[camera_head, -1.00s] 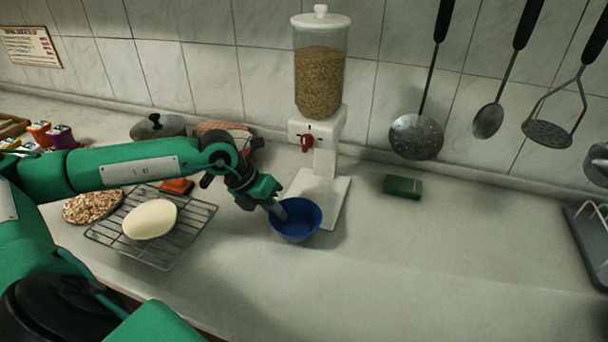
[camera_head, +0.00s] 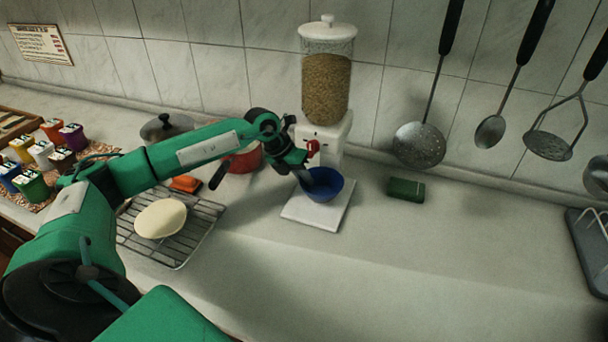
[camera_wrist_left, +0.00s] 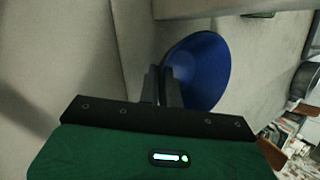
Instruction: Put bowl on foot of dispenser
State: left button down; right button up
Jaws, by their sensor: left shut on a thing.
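The blue bowl (camera_head: 324,187) is over the white foot (camera_head: 318,214) of the dispenser, below the red tap (camera_head: 312,147). It looks upright; I cannot tell whether it touches the foot. The dispenser (camera_head: 326,85) has a clear hopper full of grain and stands against the tiled wall. My left gripper (camera_head: 305,178) is shut on the bowl's left rim. In the left wrist view the fingers (camera_wrist_left: 163,85) grip the edge of the bowl (camera_wrist_left: 198,72). My right gripper is not in view.
A wire rack (camera_head: 192,236) with a pale oval piece (camera_head: 160,218) lies left of the foot. A red pot (camera_head: 243,160) stands behind my arm. A green block (camera_head: 405,190) lies to the right. The front right counter is clear.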

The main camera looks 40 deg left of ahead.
pick_arm(q)
jog(key=shift+s, duration=0.15)
jog(key=shift+f, duration=0.1)
jog(key=c, duration=1.6)
grip_release()
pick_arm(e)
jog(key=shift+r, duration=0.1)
